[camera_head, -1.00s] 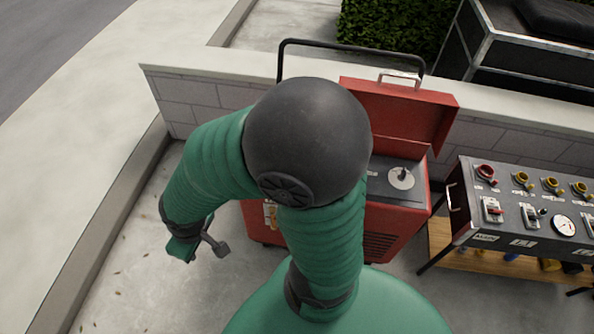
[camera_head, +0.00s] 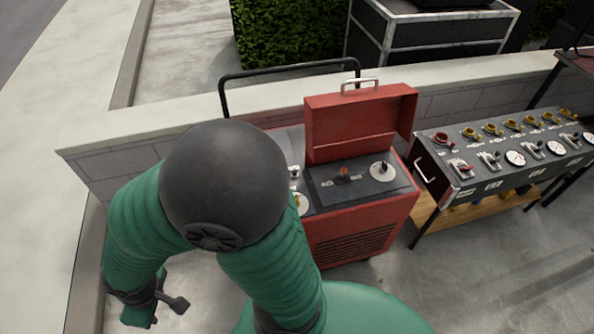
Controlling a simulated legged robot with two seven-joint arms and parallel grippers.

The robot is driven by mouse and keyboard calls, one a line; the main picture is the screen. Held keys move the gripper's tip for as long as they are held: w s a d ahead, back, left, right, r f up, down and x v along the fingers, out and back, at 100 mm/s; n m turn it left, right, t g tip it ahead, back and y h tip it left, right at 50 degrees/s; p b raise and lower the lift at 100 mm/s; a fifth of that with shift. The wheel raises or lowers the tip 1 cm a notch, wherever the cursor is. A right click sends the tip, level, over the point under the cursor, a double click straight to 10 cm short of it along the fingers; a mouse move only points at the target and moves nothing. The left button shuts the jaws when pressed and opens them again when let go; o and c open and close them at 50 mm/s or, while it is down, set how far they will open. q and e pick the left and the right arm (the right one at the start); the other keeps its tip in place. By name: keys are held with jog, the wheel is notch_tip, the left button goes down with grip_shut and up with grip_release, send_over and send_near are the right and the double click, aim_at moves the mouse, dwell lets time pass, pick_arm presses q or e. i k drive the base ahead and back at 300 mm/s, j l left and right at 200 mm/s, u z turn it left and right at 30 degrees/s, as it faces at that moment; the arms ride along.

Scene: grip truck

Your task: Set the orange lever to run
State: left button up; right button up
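A small orange lever (camera_head: 343,173) stands on the dark top panel of a red wheeled machine (camera_head: 362,225), under its raised red lid (camera_head: 350,122). The label beside the lever is too small to read, so I cannot tell its setting. My dark elbow and green arm hide the machine's left part.
A silver-knobbed dial (camera_head: 381,170) sits right of the lever. A bench (camera_head: 520,165) with several gauges and valves stands at the right. A low block wall (camera_head: 100,172) runs behind the machine, with a black handle rail (camera_head: 290,68) in front. Concrete floor (camera_head: 450,275) is open at the lower right.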

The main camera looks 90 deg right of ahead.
aim_at(343, 170)
jog(key=i+z, duration=0.15)
jog(key=z, duration=0.3)
jog(key=i+z, duration=0.1)
jog(key=z, duration=0.3)
jog(key=i+z, duration=0.15)
jog(key=z, duration=0.3)
jog(key=i+j+z, duration=0.1)
jog(key=z, duration=0.35)
jog(key=i+j+z, duration=0.1)
jog(key=z, duration=0.35)
jog(key=i+j+z, duration=0.1)
jog(key=z, duration=0.4)
jog(key=i+j+z, duration=0.25)
jog(key=z, duration=0.25)
jog(key=i+j+z, duration=0.15)
jog(key=z, duration=0.3)
jog(key=i+j+z, duration=0.1)
jog(key=j+z, duration=0.4)
jog(key=l, duration=0.1)
